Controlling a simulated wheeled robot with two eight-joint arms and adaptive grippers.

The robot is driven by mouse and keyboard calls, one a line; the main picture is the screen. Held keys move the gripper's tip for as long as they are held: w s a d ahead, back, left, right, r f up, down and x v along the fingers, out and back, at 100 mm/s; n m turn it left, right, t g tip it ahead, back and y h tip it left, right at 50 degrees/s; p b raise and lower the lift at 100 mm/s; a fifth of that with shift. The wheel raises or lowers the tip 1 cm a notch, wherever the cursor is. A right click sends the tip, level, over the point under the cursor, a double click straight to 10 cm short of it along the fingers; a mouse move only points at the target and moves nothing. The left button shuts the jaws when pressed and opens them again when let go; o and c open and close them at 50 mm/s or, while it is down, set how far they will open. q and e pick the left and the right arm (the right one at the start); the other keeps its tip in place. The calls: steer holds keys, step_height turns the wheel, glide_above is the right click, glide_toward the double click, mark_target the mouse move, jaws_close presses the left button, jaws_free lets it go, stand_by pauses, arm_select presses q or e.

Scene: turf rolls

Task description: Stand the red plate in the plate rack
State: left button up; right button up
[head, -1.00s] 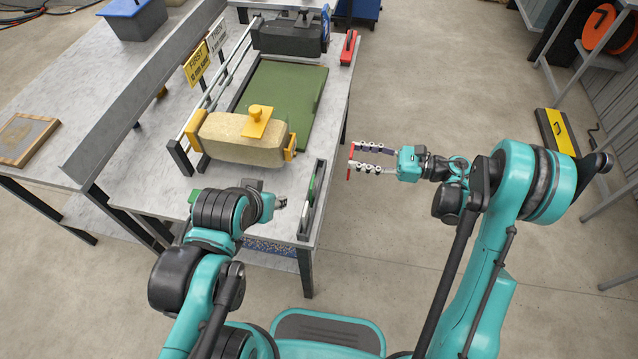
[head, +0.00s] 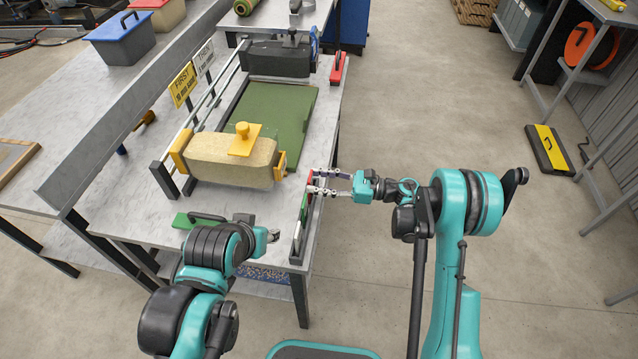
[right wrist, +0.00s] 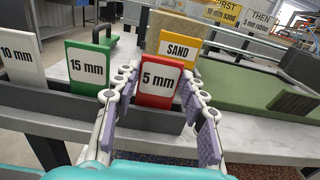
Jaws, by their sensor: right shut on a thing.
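The red plate (right wrist: 159,86), marked "5 mm", is upright between the fingers of my right gripper (right wrist: 163,80), which is shut on it. In the head view my right gripper (head: 322,181) is at the far end of the dark plate rack (head: 301,229), with the red plate (head: 308,186) at that end. In the right wrist view the plate's lower edge meets the rack (right wrist: 52,103); I cannot tell how deep it sits. A green "15 mm" plate (right wrist: 88,70) and a white "10 mm" plate (right wrist: 21,68) stand in the rack. My left gripper (head: 273,236) is near the rack's front end, its fingers unclear.
A yellow-ended roller (head: 230,160) lies left of the rack, with a green mat (head: 292,104) behind it. A green block with a handle (head: 190,219) lies near my left arm. A red-handled tool (head: 338,67) lies at the table's right edge.

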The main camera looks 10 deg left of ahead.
steer(key=shift+r, duration=0.1)
steer(key=o, duration=1.1)
steer(key=shift+o, duration=0.2)
